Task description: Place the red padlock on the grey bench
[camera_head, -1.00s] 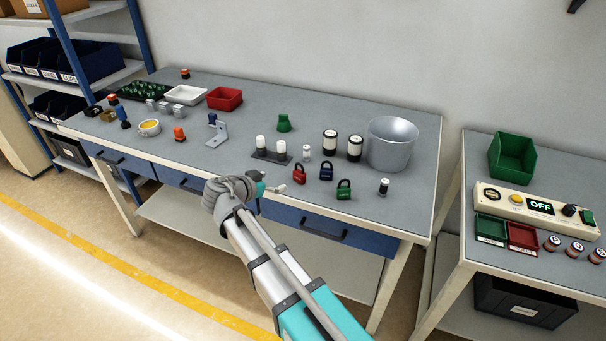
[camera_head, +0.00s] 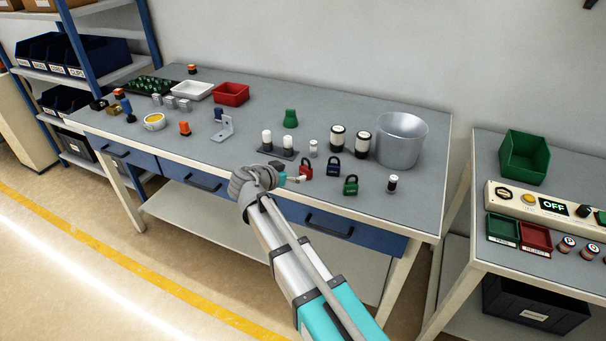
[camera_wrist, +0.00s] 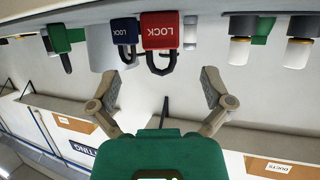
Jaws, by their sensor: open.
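The red padlock (camera_head: 306,170) stands upright on the grey bench (camera_head: 235,160), near its front edge. It also shows in the wrist view (camera_wrist: 161,31), upside down, with "LOCK" on its body and its dark shackle towards my gripper. My gripper (camera_wrist: 163,86) is open and empty, and the padlock is just beyond and roughly between its fingertips. In the head view, my gripper (camera_head: 297,180) is at the bench's front edge, close to the padlock's left side. Its fingers are small there, and I cannot tell whether they touch the padlock.
A blue padlock (camera_head: 334,168) stands close to the right of the red one, and a green padlock (camera_head: 351,187) further right. White-topped cylinders (camera_head: 288,141) on a dark base stand behind to the left. A metal bucket (camera_head: 402,142) is at the back right.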

